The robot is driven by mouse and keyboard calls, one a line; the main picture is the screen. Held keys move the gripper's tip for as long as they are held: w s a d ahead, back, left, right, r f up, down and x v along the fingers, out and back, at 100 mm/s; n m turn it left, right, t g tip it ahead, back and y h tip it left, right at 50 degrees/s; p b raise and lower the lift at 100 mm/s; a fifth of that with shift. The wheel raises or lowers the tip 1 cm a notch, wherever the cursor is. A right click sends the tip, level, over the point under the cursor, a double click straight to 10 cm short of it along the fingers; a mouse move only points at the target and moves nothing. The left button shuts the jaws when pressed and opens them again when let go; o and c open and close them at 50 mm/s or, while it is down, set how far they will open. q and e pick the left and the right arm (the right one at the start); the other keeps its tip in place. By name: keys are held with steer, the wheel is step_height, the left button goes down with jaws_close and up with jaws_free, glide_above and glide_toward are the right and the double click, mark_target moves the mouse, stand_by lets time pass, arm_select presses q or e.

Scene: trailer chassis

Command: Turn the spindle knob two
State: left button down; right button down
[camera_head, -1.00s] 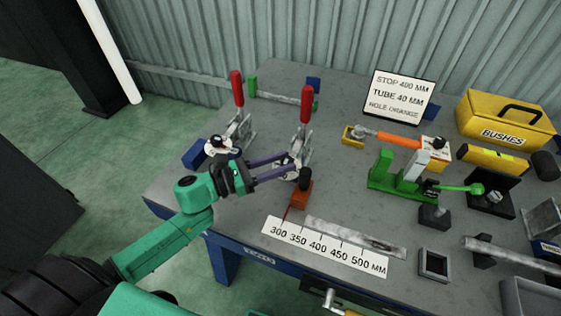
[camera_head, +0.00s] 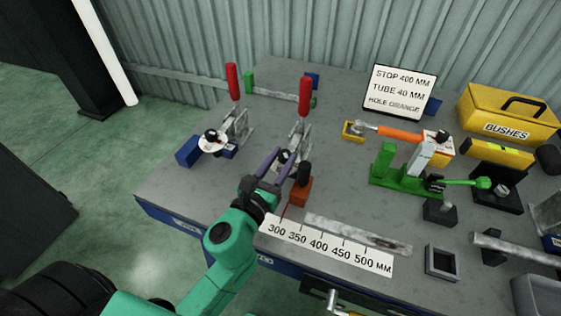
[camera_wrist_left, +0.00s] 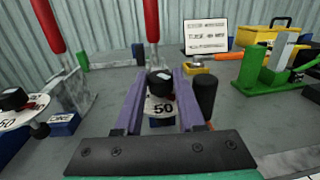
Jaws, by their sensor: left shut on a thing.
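The spindle knob two is a black knob (camera_head: 284,156) in front of the right-hand red-handled clamp (camera_head: 304,102). In the left wrist view the knob (camera_wrist_left: 160,83) sits over a white dial marked 50 (camera_wrist_left: 160,107). My left gripper (camera_head: 286,162) comes from the front of the bench, its two purple fingers one on each side of the knob and shut on it. The fingers partly hide the dial in the head view. A second black knob (camera_head: 211,135) on a white dial stands at the left-hand clamp, by a blue block marked ONE (camera_wrist_left: 63,124). My right gripper is not in view.
A black-topped post on an orange block (camera_head: 301,188) stands close right of my left fingers. A 300–500 mm scale (camera_head: 326,243) lies at the front edge. A green fixture (camera_head: 400,175) and yellow BUSHES box (camera_head: 507,115) are further right.

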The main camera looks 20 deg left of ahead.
arm_select(q)
steer(key=shift+d+n+y, duration=0.1)
steer(key=shift+n+y, duration=0.5)
steer(key=shift+y, duration=0.6)
steer(key=c, duration=0.8)
jaws_free()
